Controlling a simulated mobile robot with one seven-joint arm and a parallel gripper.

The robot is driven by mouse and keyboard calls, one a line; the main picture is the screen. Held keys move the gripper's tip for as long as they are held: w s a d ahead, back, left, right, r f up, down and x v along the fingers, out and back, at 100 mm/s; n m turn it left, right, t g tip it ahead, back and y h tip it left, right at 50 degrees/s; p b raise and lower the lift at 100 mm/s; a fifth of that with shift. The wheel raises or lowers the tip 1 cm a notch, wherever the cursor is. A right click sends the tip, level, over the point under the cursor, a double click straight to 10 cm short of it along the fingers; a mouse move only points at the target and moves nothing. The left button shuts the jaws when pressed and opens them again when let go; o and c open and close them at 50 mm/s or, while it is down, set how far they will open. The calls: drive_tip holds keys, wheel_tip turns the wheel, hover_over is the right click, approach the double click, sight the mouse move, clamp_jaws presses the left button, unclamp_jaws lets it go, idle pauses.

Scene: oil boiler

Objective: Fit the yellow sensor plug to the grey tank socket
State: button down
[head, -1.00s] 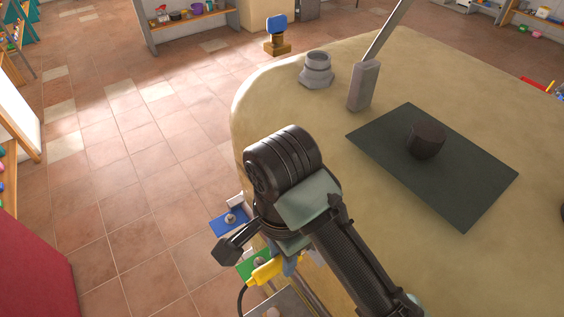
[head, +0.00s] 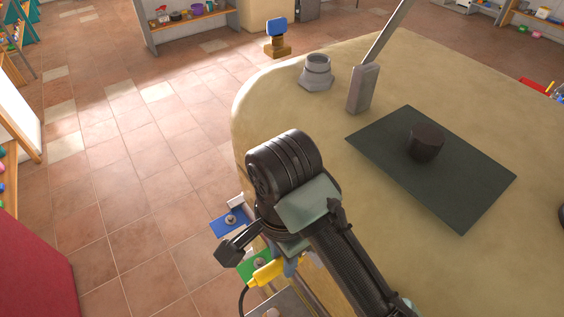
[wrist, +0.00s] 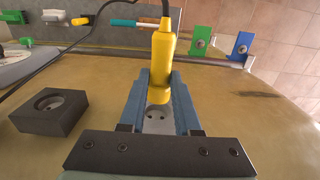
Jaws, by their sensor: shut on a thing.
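The yellow sensor plug (wrist: 163,58) is between the blue fingers of my gripper (wrist: 161,82), which is shut on it. Its black cable leads away at the top of the wrist view. Below the plug's near end, between the fingers, is a round grey socket (wrist: 157,116) with small dark holes. The plug's end overlaps the socket's far edge in this view; I cannot tell whether they touch. In the head view the plug (head: 267,272) shows beside my gripper (head: 290,266), low at the tank's edge, and my arm hides the socket.
A dark square block (wrist: 50,112) with a round recess stands left of my gripper. Blue (wrist: 242,46) and green (wrist: 202,35) tags sit on the pipe at the tank's edge. In the head view a grey pipe stub (head: 317,72) and a dark mat (head: 400,175) occupy the tan tank top.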

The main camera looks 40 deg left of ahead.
drive_tip(key=shift+w, duration=0.25)
drive_tip(key=shift+w+d, duration=0.3)
drive_tip(key=shift+w, duration=0.5)
drive_tip(key=shift+w+d, duration=0.25)
drive_tip(key=shift+w, duration=0.5)
drive_tip(key=c, duration=0.5)
unclamp_jaws()
drive_tip(key=shift+c, duration=0.2)
drive_tip(key=shift+r, duration=0.15)
wheel_tip(320, 180, up, 13)
drive_tip(key=shift+w, duration=0.1)
